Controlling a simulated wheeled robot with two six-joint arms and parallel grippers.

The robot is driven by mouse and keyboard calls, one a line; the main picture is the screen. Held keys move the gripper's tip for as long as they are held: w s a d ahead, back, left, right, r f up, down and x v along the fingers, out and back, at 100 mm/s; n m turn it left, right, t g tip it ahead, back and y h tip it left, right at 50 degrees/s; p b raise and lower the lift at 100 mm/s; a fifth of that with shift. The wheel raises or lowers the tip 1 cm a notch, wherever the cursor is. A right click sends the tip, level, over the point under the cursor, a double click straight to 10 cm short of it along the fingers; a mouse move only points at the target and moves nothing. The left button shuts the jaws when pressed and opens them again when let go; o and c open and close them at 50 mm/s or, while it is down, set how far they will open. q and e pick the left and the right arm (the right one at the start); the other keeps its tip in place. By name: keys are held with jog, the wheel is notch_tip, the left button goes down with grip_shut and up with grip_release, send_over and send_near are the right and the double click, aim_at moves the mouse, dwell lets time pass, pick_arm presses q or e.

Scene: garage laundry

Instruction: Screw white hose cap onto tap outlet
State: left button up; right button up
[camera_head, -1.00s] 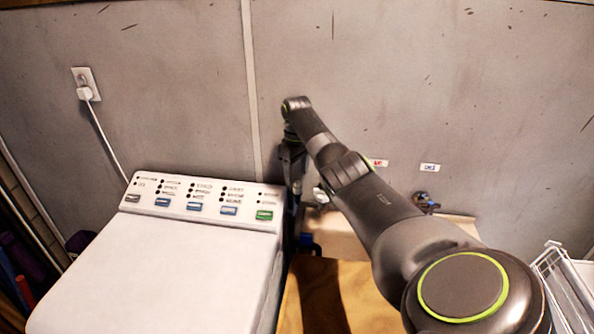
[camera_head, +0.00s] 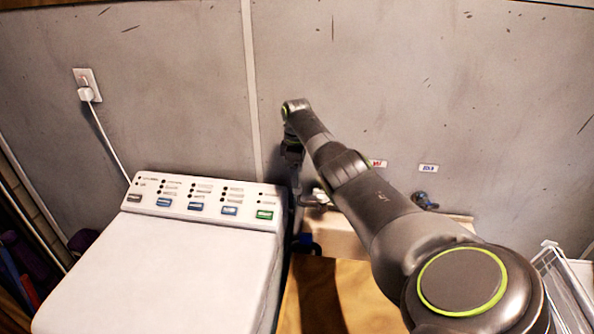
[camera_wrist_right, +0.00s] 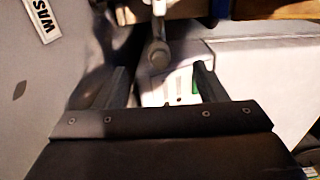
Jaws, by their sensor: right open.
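My right gripper (camera_wrist_right: 157,86) is open in the right wrist view, with a finger on each side and nothing between them. A grey metal tap outlet (camera_wrist_right: 158,52) with a rounded end hangs just beyond the fingertips, roughly centred between them, apart from both. In the head view, the silver tap (camera_head: 320,197) is partly hidden behind my right arm, whose gripper (camera_head: 297,185) points down by the gap beside the washing machine. I cannot make out the white hose cap in either view. My left gripper does not show.
The white washing machine (camera_head: 165,275) stands at left. A wall label (camera_wrist_right: 42,18) and a white wire rack (camera_head: 565,285) also show.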

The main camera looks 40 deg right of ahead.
jog(key=n, duration=0.5)
jog(key=shift+p, duration=0.3)
jog(key=n, duration=0.6)
jog(key=shift+r+p, duration=0.1)
jog(key=shift+p, duration=0.5)
jog(key=shift+s+f+b, duration=0.1)
jog(key=shift+f+b, duration=1.6)
jog(key=shift+f, duration=0.7)
grip_shut()
dwell(0.6)
